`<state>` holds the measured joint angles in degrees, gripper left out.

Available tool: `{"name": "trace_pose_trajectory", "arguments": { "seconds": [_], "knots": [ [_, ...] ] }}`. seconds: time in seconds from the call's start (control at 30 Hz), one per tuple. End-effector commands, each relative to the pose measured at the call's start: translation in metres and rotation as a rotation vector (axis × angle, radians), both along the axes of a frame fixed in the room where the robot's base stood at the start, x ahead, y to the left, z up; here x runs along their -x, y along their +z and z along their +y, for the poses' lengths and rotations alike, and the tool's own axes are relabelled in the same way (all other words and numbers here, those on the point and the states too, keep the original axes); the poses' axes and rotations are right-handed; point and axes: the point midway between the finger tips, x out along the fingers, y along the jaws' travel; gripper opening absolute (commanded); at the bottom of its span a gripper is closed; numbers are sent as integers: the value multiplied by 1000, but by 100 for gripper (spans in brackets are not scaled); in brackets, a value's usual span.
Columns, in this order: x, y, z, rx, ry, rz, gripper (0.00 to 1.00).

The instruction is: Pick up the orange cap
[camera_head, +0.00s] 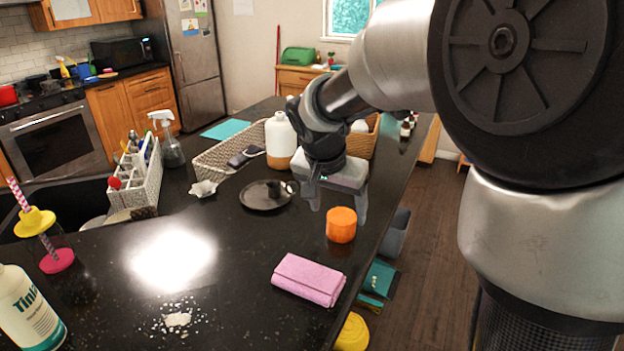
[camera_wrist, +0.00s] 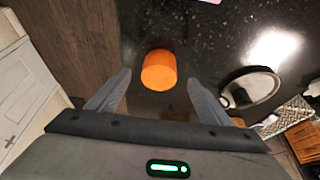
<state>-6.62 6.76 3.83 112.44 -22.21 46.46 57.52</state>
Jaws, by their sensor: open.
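The orange cap (camera_head: 341,225) is a short, bright orange cylinder standing on the black countertop near its right edge. It also shows in the wrist view (camera_wrist: 159,70), just beyond the fingertips and roughly centred between them. My gripper (camera_head: 338,214) is open and empty above the counter, with its fingers pointing down close to the cap. In the wrist view the two grey fingers (camera_wrist: 158,88) are spread wider than the cap. I see no contact between fingers and cap.
A pink folded cloth (camera_head: 309,280) lies in front of the cap. A white and brown bottle (camera_head: 281,142) and wicker baskets (camera_head: 214,160) stand behind. The counter drops off to the floor on the right.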

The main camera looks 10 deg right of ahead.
Motion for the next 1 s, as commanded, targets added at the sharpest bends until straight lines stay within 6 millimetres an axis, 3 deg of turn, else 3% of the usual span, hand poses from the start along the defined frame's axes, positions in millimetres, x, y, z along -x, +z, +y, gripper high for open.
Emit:
{"name": "trace_pose_trajectory", "arguments": {
  "seconds": [0.27, 0.5, 0.83, 1.0],
  "knots": [
    [-6, -20, -5, 2, 0, 3, 73],
    [-18, -52, -13, 1, 0, 3, 73],
    [-21, -59, -14, 0, 0, 0, 73],
    [-21, -59, -14, 0, 0, 0, 44]
  ]
}}
